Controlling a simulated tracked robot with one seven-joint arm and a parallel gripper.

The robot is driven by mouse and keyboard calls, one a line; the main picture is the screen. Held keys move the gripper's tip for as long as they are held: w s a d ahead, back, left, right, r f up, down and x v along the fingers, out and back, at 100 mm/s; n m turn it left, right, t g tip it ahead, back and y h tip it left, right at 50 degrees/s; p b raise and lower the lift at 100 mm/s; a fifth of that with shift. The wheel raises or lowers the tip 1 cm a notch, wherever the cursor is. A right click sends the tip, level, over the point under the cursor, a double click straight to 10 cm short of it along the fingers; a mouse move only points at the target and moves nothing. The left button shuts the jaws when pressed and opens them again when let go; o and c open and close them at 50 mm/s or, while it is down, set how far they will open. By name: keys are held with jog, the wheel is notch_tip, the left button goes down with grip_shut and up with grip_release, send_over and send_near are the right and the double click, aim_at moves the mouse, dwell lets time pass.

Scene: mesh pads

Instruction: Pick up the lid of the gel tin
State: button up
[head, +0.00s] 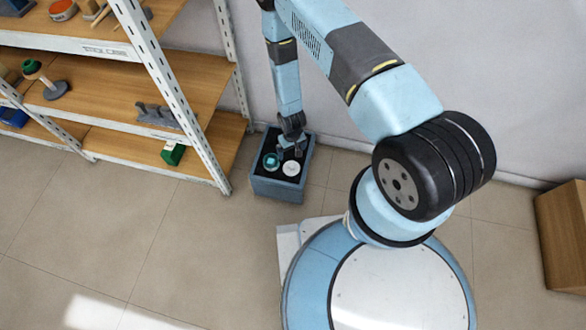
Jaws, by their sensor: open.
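A blue-grey crate (279,190) with a dark inside stands on the floor beside the shelf. In it, a round tin with teal contents (271,161) is on the left; it looks like the gel tin, open at the top. A white round disc (291,169), which looks like the lid, lies to its right, apart from it. My gripper (291,150) points down over the back part of the crate, just behind the tin and the disc in the picture. It is open and holds nothing that I can see. Its fingertips are small and dark here, so their height above the disc is unclear.
A metal shelf (170,90) with wooden boards and several objects stands close to the crate's left. A pale wall (345,115) rises behind. A wooden box (563,232) is at the far right. The floor in front of the crate is clear.

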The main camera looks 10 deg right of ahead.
send_over(291, 165)
jog(key=f, duration=0.8)
jog(key=shift+s+d+f, duration=0.2)
jog(key=shift+s, duration=0.15)
jog(key=shift+w+a+f, duration=0.1)
jog(key=shift+f, duration=1.45)
jog(key=shift+w+a+f, duration=0.1)
jog(key=shift+f, duration=1.4)
jog(key=shift+c, duration=0.2)
jog(key=c, duration=0.8)
jog(key=shift+r, duration=0.15)
